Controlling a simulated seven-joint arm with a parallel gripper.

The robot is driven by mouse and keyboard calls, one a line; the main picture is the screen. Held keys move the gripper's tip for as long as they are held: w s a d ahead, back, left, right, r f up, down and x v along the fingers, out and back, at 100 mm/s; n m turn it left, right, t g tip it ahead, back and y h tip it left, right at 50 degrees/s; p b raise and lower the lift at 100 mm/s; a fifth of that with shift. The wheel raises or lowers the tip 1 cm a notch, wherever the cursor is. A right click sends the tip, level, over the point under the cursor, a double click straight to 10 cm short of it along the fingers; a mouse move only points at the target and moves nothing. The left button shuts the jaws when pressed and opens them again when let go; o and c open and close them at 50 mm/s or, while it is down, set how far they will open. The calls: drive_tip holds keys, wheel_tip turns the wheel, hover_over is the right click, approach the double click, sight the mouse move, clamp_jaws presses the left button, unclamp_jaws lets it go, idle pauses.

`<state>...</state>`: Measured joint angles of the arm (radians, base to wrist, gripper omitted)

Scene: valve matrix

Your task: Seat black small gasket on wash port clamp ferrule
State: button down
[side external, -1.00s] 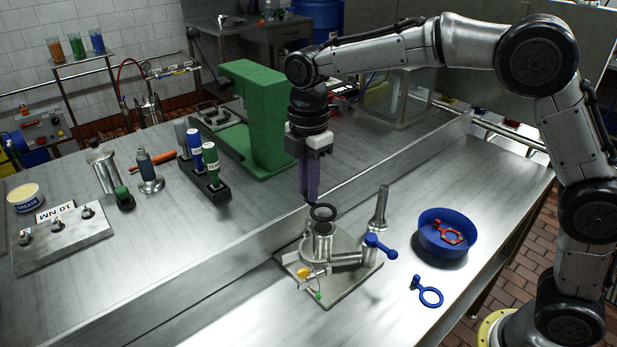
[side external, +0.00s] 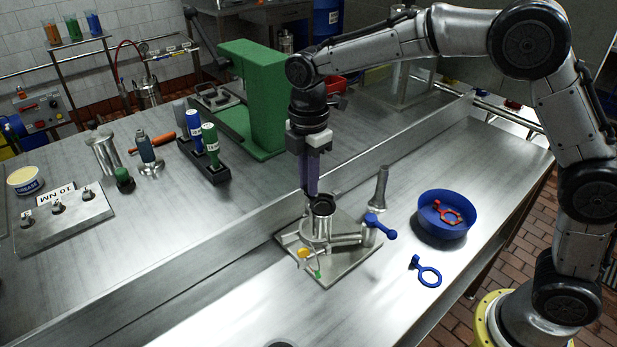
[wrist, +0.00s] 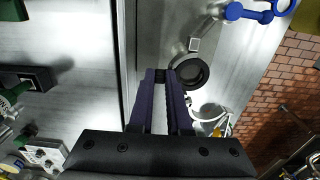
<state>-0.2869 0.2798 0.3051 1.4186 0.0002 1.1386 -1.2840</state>
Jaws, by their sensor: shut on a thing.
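The black small gasket (side external: 323,206) is a dark ring at the top of the steel wash port clamp ferrule (side external: 321,225). In the wrist view, the gasket (wrist: 201,83) shows just right of the fingertips (wrist: 167,74), and the ferrule beneath is mostly hidden.
The ferrule stands on a steel base plate (side external: 345,272) with a blue-handled valve (side external: 378,225) at its right. A blue bowl (side external: 443,233) holds a red clamp-like part. A blue ring tool (side external: 428,275) lies in front. A raised ledge (side external: 225,262) runs behind.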

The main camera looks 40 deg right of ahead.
idle(0.3)
drive_tip(key=c, duration=0.8)
unclamp_jaws()
